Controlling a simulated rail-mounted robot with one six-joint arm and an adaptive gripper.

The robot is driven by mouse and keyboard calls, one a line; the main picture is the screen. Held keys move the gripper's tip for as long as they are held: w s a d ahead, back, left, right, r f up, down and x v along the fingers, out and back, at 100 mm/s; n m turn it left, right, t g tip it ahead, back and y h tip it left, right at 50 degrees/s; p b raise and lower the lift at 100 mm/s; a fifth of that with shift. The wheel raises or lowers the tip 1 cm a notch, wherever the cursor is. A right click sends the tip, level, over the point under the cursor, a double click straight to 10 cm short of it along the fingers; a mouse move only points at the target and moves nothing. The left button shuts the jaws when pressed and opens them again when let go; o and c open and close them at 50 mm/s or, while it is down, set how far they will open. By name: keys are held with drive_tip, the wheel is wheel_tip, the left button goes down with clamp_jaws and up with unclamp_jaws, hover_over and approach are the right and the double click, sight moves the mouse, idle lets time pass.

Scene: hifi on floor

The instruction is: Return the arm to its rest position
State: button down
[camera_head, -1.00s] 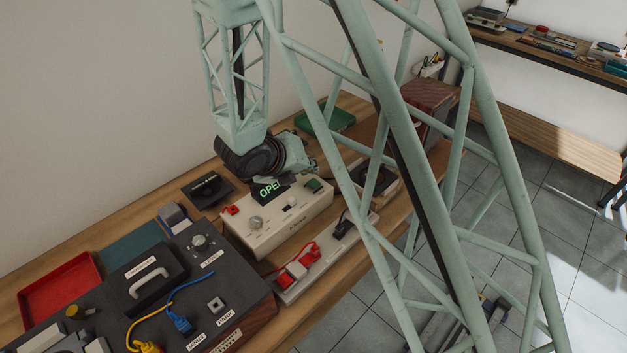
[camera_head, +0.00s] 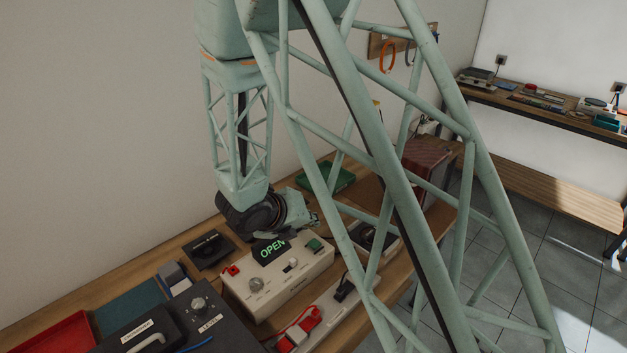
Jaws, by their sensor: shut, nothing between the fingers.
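My arm comes down from the top of the head view as a pale green lattice link that ends in a dark wrist joint. My gripper (camera_head: 314,218) is small and partly hidden behind my own lattice struts. It is shut and empty, just above and behind the cream box (camera_head: 292,276) whose display reads "OPEN". No object is held. Whether the gripper touches anything below it cannot be told.
The wooden bench (camera_head: 190,243) carries a black control box (camera_head: 175,325), a red tray (camera_head: 58,335), a green tray (camera_head: 335,178), a power strip (camera_head: 325,318) and a dark red box (camera_head: 428,160). A second bench (camera_head: 545,112) stands along the far wall. The tiled floor (camera_head: 505,240) looks clear.

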drive_tip(key=s+d+r+m+g+h, duration=0.15)
drive_tip(key=s+d+r+m, duration=0.25)
drive_tip(key=d+r+m, duration=0.75)
drive_tip(key=s+d+r+m+g, duration=0.2)
drive_tip(key=s+d+r+m, duration=0.6)
drive_tip(key=s+d+r, duration=0.45)
drive_tip(key=s+d+r+m+g+y, duration=0.1)
drive_tip(key=s+d+r+m, duration=0.15)
drive_tip(key=s+m, duration=0.35)
drive_tip(key=s+d+r+m+y, duration=0.15)
drive_tip(key=s+r+m, duration=0.25)
drive_tip(key=s, duration=0.4)
drive_tip(key=s+a+r+m+y, duration=0.1)
drive_tip(key=s+a+m+y, duration=0.1)
drive_tip(key=s, duration=0.4)
drive_tip(key=s+a+r+m+y, duration=0.1)
drive_tip(key=s+a+m+y, duration=0.1)
drive_tip(key=s+a+m, duration=0.3)
drive_tip(key=shift+s+r+m+t, duration=0.3)
drive_tip(key=shift+s+m+t, duration=0.15)
drive_tip(key=shift+s+m, duration=0.45)
idle(1.4)
